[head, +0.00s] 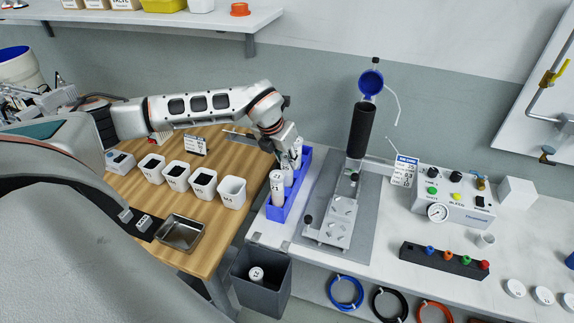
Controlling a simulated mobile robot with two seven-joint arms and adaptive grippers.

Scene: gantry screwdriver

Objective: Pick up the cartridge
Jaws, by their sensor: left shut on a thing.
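A blue rack (284,214) stands at the left end of the white bench and holds white cartridges. The nearest cartridge (277,188) stands upright at the rack's front end. Another white cartridge (288,174) is just behind it, partly hidden. My left gripper (291,160) reaches down over the rack's middle and back part and is shut on a cartridge there. The fingers and the wrist cover most of that part, so I cannot tell whether the held cartridge is lifted. My right gripper is not in view.
A dispensing fixture with a black upright tube (361,131) stands right of the rack on a grey plate. A control box (452,205) is farther right. White cups (204,185) and a metal tray (180,233) are on the wooden table.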

